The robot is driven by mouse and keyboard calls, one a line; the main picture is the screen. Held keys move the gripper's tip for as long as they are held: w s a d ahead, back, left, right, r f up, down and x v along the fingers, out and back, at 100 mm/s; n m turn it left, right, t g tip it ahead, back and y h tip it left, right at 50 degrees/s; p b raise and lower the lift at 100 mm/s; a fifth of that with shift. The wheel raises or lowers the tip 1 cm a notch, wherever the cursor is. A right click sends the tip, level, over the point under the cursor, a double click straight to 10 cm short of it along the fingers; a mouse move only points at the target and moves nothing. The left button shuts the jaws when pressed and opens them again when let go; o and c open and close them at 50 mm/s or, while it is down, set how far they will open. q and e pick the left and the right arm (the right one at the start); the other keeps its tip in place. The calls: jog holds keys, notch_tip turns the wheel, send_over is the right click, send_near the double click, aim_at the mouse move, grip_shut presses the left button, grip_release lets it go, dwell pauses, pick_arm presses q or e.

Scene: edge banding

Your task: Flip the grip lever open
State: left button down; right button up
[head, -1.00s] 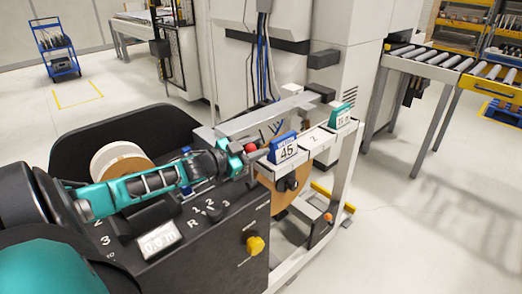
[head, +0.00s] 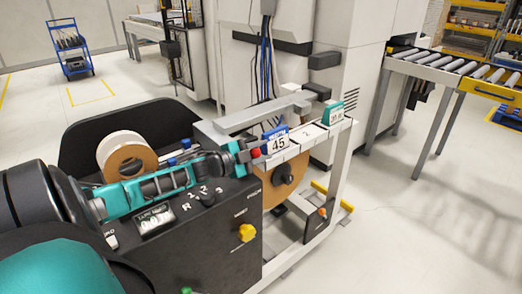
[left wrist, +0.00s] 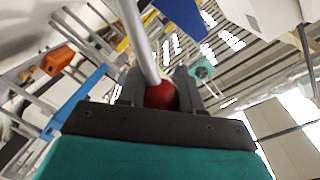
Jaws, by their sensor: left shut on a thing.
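The grip lever ends in a red ball knob (head: 256,153), beside the blue "45" card on the edge-banding machine. My left gripper (head: 246,155) reaches across the black control panel and is shut on this knob. In the left wrist view, the red knob (left wrist: 160,95) sits between the two dark fingers (left wrist: 158,88). The lever's grey metal rod (left wrist: 139,40) runs up and away from the knob. The lever's base is hidden in the head view. My right gripper is not in view.
The black panel (head: 215,225) carries a yellow knob (head: 247,233) and a small display (head: 155,220). A tape roll (head: 128,160) stands behind my arm. A blue "45" card (head: 277,140) and a teal card (head: 333,114) stand on the white rail close to the gripper.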

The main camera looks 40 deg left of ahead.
pick_arm(q)
jog(key=shift+d+f+m, duration=0.1)
jog(key=shift+d+m, duration=0.15)
jog(key=shift+m, duration=0.05)
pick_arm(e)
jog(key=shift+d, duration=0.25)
pick_arm(q)
jog(key=shift+f, duration=0.1)
jog(key=c, duration=0.8)
grip_release()
jog(key=shift+o, duration=0.2)
jog(key=shift+s, duration=0.1)
jog(key=s+a+r+p, duration=0.1)
jog(key=s+p, duration=0.1)
jog(key=s, duration=1)
jog(key=shift+s+a+r, duration=0.15)
jog(key=shift+s+a, duration=0.15)
jog(key=shift+a, duration=0.05)
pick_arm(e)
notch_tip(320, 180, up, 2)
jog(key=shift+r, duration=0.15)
